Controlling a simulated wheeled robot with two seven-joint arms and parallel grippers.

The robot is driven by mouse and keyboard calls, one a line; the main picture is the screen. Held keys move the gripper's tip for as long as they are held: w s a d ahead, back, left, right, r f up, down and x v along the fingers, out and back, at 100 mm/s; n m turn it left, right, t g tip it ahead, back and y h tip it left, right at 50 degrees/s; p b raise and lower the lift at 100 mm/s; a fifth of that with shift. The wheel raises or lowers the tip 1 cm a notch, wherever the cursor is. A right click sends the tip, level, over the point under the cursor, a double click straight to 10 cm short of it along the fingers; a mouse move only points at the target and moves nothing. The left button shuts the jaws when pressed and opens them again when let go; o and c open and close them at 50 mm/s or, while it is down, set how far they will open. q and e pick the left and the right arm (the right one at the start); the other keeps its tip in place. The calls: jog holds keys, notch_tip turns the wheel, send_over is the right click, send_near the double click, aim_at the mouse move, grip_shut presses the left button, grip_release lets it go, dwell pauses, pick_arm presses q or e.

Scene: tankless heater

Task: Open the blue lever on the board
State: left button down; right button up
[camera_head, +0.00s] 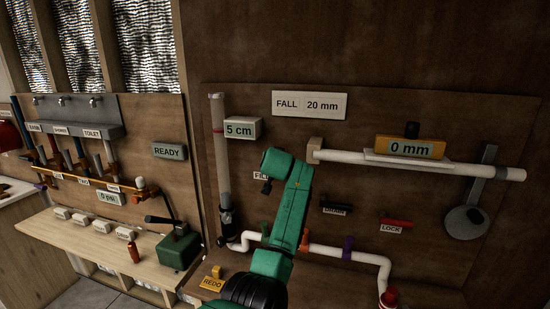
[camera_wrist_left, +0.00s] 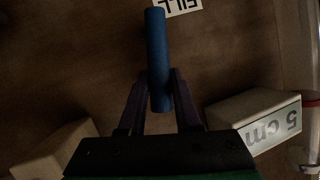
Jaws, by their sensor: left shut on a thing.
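The blue lever (camera_wrist_left: 158,50) is a blue cylindrical handle on the brown board (camera_head: 360,215). In the left wrist view it stands roughly upright in the picture, tilted very slightly, with its lower end between my fingers. My left gripper (camera_wrist_left: 161,95) is shut on that end, one dark finger on each side. In the head view my green left arm reaches up from the bottom middle. My left gripper (camera_head: 266,187) shows there only as a small dark part by the FILL label (camera_head: 260,176). I cannot make out the lever there. My right gripper is not in view.
A clear tube (camera_head: 221,150) and a 5 cm display (camera_head: 242,128) are left of my arm. A white pipe (camera_head: 460,168) with a 0 mm gauge (camera_head: 410,148) is to the right. A DRAIN lever (camera_head: 335,208) and red LOCK lever (camera_head: 397,222) sit lower right.

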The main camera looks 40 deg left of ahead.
pick_arm(q)
jog(key=shift+s+a+n, duration=0.1)
jog(key=shift+a+n, duration=0.15)
jog(key=shift+n, duration=0.05)
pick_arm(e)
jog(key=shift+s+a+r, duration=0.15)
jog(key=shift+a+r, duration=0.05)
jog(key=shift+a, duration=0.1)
pick_arm(q)
jog(key=c, duration=0.6)
grip_release()
jog(key=shift+a, duration=0.1)
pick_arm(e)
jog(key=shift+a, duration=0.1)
pick_arm(q)
jog(key=shift+s+d+r+b, duration=0.1)
jog(key=shift+s+d+b, duration=0.2)
jog(key=shift+s+d, duration=0.1)
jog(key=b+v, duration=0.5)
jog(key=v, duration=0.8)
jog(key=shift+s+r, duration=0.25)
jog(key=shift+r, duration=0.1)
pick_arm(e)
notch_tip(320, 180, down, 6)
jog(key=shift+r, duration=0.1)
pick_arm(q)
jog(key=shift+a, duration=0.2)
